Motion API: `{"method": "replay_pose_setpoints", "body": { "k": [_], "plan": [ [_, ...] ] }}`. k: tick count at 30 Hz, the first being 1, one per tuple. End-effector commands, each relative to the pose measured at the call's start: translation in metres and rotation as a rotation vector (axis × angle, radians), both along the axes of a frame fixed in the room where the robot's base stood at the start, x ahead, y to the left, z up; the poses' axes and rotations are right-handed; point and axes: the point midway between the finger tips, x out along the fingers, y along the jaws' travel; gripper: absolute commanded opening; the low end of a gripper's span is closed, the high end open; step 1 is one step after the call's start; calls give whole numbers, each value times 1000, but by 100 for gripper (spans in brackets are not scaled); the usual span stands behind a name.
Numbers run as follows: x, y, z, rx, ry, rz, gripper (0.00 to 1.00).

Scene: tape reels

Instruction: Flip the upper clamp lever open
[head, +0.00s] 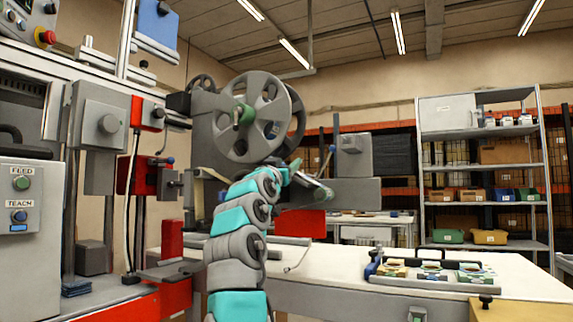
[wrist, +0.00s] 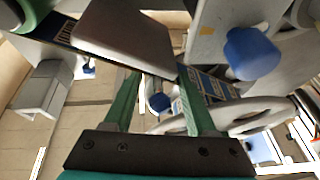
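In the head view, an upper red clamp block (head: 145,113) on the machine at left carries a short lever with a blue tip (head: 159,112). A lower red block (head: 138,173) has a raised blue-tipped lever (head: 169,160). My gripper (head: 308,182), with green fingers, is to the right of both and apart from them, in front of the reel machine. In the wrist view, my gripper (wrist: 159,76) is open with a gap between its fingers. A blue knob (wrist: 158,102) shows through the gap, and a larger one (wrist: 250,53) is at upper right. I cannot tell which levers these belong to.
A large grey reel (head: 262,115) with a green hub handle stands behind my arm. A white bench (head: 340,265) extends right, with a tray of small parts (head: 432,273). Shelves (head: 480,175) stand at the back right. In the wrist view, a grey plate (wrist: 122,38) is close beyond the fingers.

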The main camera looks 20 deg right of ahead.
Motion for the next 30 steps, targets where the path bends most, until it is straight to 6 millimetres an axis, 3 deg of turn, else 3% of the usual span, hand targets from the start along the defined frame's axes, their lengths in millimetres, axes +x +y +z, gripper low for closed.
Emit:
{"method": "replay_pose_setpoints", "body": {
  "k": [2, 15, 30],
  "plan": [
    [0, 0, 0, 0, 0, 0, 49],
    [0, 0, 0, 0, 0, 0, 0],
    [0, 0, 0, 0, 0, 0, 0]
  ]
}}
